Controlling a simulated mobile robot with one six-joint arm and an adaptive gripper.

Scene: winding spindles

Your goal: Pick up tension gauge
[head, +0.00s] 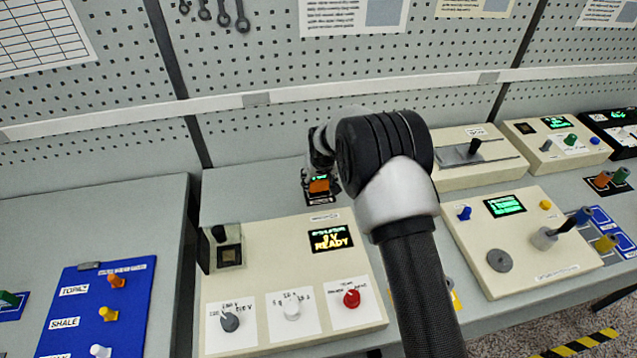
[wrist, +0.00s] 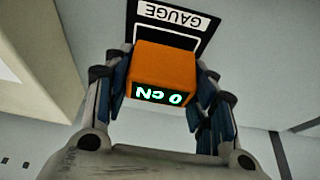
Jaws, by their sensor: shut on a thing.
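The tension gauge (wrist: 162,68) is an orange block with a small lit display reading "0 cN", upside down in the wrist view. It sits between the two fingers of my gripper (wrist: 163,85), which are shut on its sides. Behind it is a black pad (wrist: 207,20) with a white label reading "GAUGE". In the head view the orange gauge (head: 319,186) shows at the back of the bench, over its dark pad (head: 322,200). My arm hides part of my gripper there. I cannot tell whether the gauge touches the pad.
A cream panel (head: 290,235) with a "READY" display and several knobs stands in front of the gauge. Another cream panel (head: 520,255) is to the right. A blue board (head: 85,320) with coloured pegs lies at left. A pegboard wall (head: 260,50) rises behind.

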